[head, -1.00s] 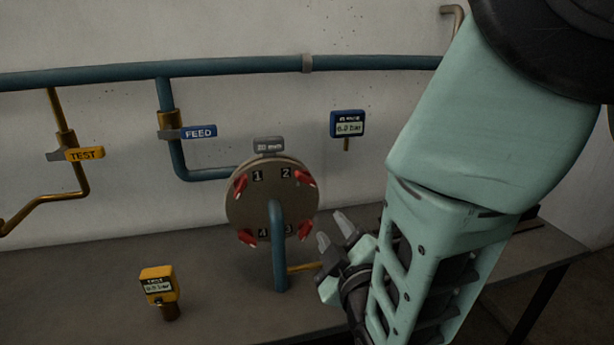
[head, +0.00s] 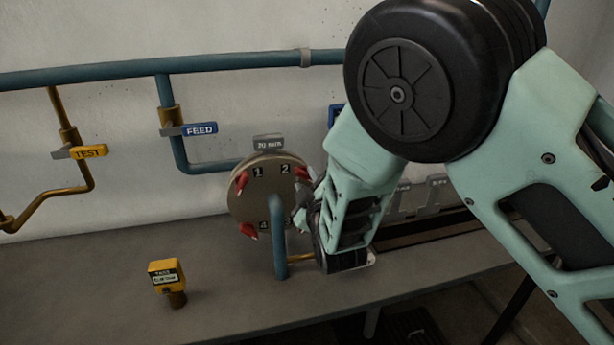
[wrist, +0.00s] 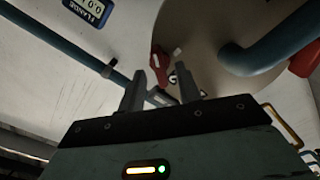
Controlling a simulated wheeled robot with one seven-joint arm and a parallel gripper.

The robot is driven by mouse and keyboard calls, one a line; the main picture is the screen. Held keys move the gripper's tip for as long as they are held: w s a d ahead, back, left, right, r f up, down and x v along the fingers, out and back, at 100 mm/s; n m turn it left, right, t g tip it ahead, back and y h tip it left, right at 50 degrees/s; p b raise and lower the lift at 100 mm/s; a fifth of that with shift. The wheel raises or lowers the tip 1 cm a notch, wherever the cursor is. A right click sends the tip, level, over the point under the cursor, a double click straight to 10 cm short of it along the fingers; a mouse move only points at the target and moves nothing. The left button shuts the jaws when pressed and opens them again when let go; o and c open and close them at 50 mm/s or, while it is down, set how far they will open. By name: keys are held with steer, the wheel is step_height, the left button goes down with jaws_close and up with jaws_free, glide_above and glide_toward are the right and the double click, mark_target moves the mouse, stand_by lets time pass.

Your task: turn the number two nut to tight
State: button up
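The round tan flange cover (head: 247,205) has red nuts by the numbers 1 to 4. The number two nut (head: 301,172) is at its upper right, partly hidden behind my gripper (head: 306,192) in the head view. In the wrist view a red nut (wrist: 158,60) with a pale tip lies just beyond my fingertips, near the cover's edge; I take it for number two. My gripper (wrist: 162,76) is open, its two fingers apart with nothing visibly held between them. I cannot tell whether a finger touches the nut.
A blue pipe (head: 278,245) curves out from the cover's middle. The number one nut (head: 241,180) is upper left, another red nut (head: 247,231) lower left. FEED (head: 200,129) and TEST (head: 88,152) valves are left.

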steer(key=shift+w+a, duration=0.1)
steer(key=shift+w, duration=0.3)
steer(key=shift+c, duration=0.3)
jaws_close()
